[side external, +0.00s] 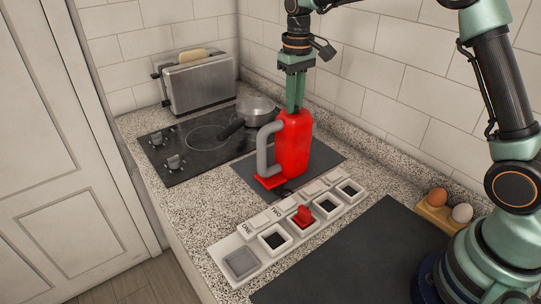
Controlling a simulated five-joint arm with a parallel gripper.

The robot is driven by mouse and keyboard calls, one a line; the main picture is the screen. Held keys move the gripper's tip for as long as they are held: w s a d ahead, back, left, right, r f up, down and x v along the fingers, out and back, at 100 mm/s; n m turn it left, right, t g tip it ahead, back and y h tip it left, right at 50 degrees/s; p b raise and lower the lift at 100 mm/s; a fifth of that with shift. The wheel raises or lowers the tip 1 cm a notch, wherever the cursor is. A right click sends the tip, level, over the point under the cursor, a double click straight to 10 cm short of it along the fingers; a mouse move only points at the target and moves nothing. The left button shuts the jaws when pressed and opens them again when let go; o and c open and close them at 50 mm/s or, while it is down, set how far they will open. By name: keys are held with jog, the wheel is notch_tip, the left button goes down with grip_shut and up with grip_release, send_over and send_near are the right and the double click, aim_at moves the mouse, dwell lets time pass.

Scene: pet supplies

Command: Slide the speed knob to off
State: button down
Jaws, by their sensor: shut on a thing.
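A red appliance (293,143) with a grey loop handle (265,150) on its left stands upright on a dark mat. My gripper (295,108) points straight down, and its green fingers are shut at the top of the appliance. The part between the fingertips is too small to make out. I cannot pick out the speed knob or read its setting; the gripper hides some of the top. A small red piece (303,216) sits among the wells of a white tray (245,240) in front, apart from the gripper.
The tray has several square wells and labels reading ONE and TWO. A black cooktop (180,171) with a metal pan (257,108) is at the left, and a toaster (200,84) stands behind. Eggs in a wooden holder (432,213) are at the right. A bare dark mat (350,260) lies in front.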

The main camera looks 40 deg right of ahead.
aim_at(297, 107)
jog(key=c, duration=0.8)
grip_release()
jog(key=shift+r, duration=0.1)
notch_tip(297, 107, up, 12)
jog(key=s+r+t, duration=0.1)
jog(key=s+t, duration=0.2)
jog(key=s, duration=0.8)
jog(key=s+f+t, duration=0.2)
jog(key=s+f, duration=0.5)
jog(key=s, duration=0.2)
jog(key=shift+s+t, duration=0.25)
jog(key=shift+t, duration=0.05)
